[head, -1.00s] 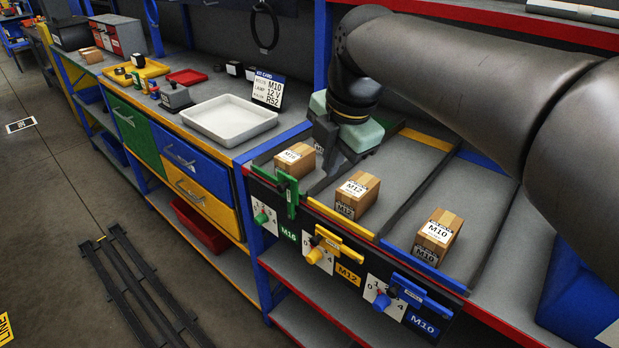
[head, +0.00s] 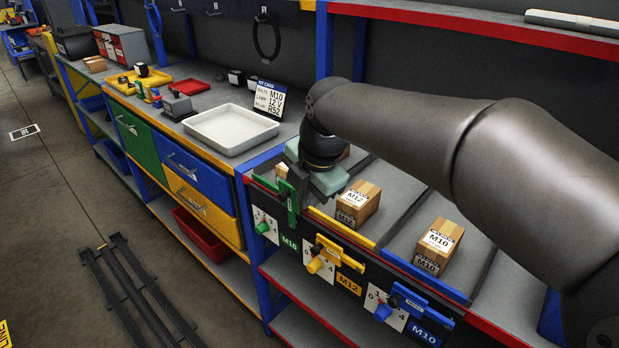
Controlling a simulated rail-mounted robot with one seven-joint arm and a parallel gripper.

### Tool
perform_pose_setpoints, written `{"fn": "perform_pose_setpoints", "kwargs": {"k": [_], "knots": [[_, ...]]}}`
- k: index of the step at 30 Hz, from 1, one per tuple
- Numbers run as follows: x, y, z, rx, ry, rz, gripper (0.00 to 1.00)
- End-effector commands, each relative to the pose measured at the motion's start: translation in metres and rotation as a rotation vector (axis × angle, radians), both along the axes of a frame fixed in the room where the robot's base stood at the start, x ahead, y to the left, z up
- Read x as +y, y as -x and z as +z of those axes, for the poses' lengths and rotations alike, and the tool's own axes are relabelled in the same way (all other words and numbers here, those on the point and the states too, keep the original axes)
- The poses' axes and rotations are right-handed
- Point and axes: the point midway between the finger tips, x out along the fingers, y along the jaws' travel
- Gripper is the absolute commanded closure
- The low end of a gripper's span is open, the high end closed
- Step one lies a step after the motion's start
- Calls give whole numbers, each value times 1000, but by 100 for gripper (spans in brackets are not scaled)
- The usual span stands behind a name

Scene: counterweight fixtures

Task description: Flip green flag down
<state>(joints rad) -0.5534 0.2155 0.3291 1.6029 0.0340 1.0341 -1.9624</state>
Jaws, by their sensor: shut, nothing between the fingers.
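The green flag (head: 292,203) is on the dark front panel of the left lane, above the M16 label (head: 289,243). Its long part runs roughly up and down. My gripper (head: 299,188) is shut and empty, close behind and above the top of the green flag. I cannot tell whether the fingers touch it. My wrist hides part of the gripper and most of the M16 box (head: 281,171). The yellow flag (head: 341,252) and the blue flag (head: 421,301) lie slanted along the panel.
Cardboard boxes M12 (head: 358,203) and M10 (head: 439,245) sit in the lanes to the right. Dials stand below the flags, including a green dial (head: 262,228). A white tray (head: 231,130) and a kit card (head: 268,97) are on the left bench.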

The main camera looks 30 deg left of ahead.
Motion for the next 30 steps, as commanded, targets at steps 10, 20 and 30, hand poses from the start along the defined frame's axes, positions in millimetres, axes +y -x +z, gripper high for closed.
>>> {"fn": "perform_pose_setpoints", "kwargs": {"k": [10, 20, 30], "knots": [[37, -14, -26, 0, 0, 0, 100], [44, -17, -28, -1, -1, -2, 100], [40, -25, -24, 5, 20, -18, 100]]}}
